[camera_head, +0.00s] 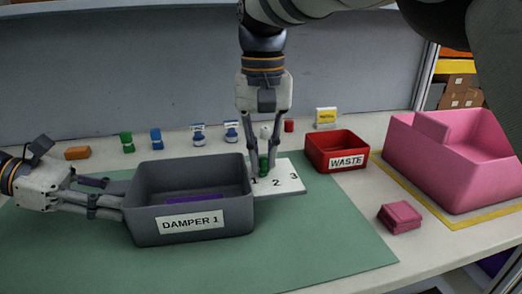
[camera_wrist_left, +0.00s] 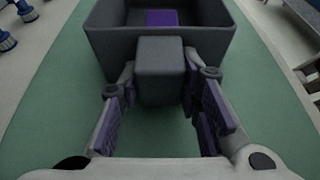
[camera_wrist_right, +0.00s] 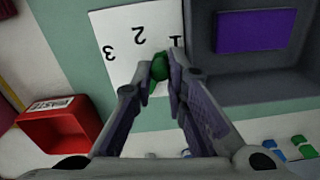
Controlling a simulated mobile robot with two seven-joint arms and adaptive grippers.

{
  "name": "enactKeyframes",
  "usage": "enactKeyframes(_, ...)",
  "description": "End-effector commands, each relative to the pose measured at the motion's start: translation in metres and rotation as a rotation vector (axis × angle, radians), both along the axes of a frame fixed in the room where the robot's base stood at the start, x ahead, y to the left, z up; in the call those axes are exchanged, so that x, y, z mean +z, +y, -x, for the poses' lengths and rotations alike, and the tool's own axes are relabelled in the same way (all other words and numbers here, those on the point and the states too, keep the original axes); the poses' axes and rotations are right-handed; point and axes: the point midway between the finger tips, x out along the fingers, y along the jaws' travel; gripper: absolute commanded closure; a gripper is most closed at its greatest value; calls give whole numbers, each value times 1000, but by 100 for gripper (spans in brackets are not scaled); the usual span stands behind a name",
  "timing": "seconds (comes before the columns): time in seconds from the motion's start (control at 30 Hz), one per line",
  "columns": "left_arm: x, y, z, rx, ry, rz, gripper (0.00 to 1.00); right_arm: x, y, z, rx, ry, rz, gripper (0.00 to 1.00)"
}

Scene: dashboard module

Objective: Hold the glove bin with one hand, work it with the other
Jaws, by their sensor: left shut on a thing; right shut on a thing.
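The grey glove bin (camera_head: 148,205), labelled DAMPER 1, stands upright on the green mat, with a flat purple patch (camera_head: 194,199) on its inside floor. My left gripper (camera_head: 113,197) is at the bin's left end. In the left wrist view its fingers are shut on the bin's grey block-shaped handle (camera_wrist_left: 161,72). A white plate (camera_head: 290,184) numbered 1, 2, 3 lies against the bin's right side. My right gripper (camera_head: 263,156) points down over the plate, shut on a small green piece (camera_wrist_right: 158,70) by the number 1. The fingers partly hide the piece.
A red WASTE bin (camera_head: 320,152) and a large pink bin (camera_head: 440,178) stand at the right. A small pink block (camera_head: 400,217) lies before them. Green (camera_head: 127,142), blue (camera_head: 156,139) and other small parts line the back. The front mat is clear.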

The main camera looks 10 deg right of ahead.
Motion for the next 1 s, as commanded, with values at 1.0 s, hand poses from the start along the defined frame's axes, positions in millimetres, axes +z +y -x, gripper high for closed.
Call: enactKeyframes(1.0, -2, 0, 0, -1, 4, -1, 100, 1, 2, -1, -31, 0, -3, 66)
